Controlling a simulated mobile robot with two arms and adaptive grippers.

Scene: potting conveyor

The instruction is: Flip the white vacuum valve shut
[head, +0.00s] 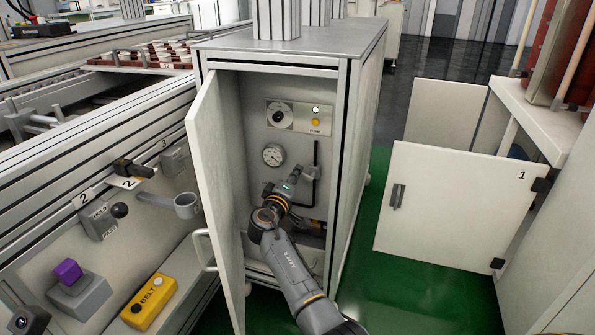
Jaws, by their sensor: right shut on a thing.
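The cabinet (355,130) stands open, and its back panel carries a round gauge (273,155) and a pump switch plate (298,117). A dark vertical pipe (317,155) runs down the panel right of the gauge. My right gripper (308,173) reaches inside the cabinet, with its fingertips at this pipe below and right of the gauge. It is shut on the white vacuum valve's handle, which the fingers mostly hide. I cannot make out the handle's angle. My left gripper is not in view.
The cabinet door (217,190) is swung open just left of my right arm. A yellow BELT box (150,302) and a purple button (68,271) are on the conveyor side at the left. An open door marked 1 (455,205) stands at the right over green floor (405,285).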

